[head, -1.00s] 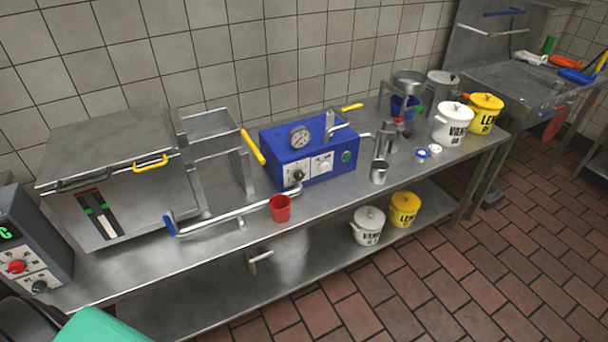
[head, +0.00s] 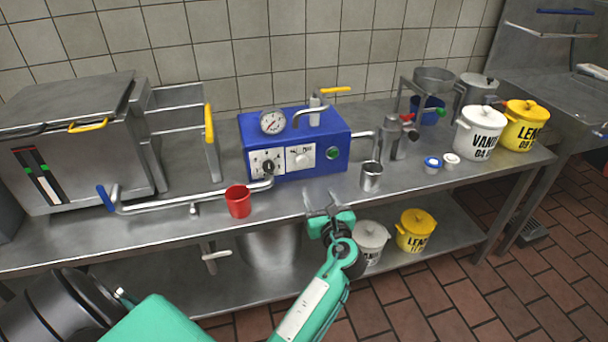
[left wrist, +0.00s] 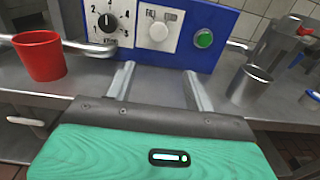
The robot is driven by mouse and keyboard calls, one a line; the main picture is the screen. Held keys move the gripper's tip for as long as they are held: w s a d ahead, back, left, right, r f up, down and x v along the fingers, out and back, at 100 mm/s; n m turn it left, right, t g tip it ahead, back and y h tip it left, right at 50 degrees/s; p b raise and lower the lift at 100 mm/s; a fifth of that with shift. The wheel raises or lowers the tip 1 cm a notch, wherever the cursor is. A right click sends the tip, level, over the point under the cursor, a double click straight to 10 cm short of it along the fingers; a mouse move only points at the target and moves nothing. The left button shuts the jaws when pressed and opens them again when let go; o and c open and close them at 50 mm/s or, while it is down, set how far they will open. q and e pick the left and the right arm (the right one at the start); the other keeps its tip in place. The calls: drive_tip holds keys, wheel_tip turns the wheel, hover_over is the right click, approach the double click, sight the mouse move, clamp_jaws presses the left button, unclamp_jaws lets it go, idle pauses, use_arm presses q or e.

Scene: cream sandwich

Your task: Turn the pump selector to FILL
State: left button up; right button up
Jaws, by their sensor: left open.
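The blue pump box (head: 330,142) stands on the steel counter, with a gauge on top and two white panels on its front. The right panel has a white knob (head: 303,160), also in the left wrist view (left wrist: 158,32), under small lettering that appears to include FILL. The left panel has a black knob (head: 268,167) with a numbered dial, also in the left wrist view (left wrist: 107,23). A green button (head: 333,153) is further right. My left gripper (head: 324,203) is open and empty, in front of and below the box, apart from the knobs. My right gripper is out of view.
A red cup (head: 238,201) stands left of my gripper and a steel cup (head: 371,177) right of it. A pipe with a blue handle (head: 106,198) runs along the counter. White and yellow tubs (head: 480,133) stand further right.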

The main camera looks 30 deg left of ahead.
sight(303, 163)
use_arm(q)
drive_tip(key=x, duration=0.4)
drive_tip(key=r+x, duration=0.1)
drive_tip(key=x, duration=0.8)
drive_tip(key=shift+w+a+r, duration=0.15)
drive_tip(key=shift+a, duration=0.3)
drive_tip(key=c, duration=1)
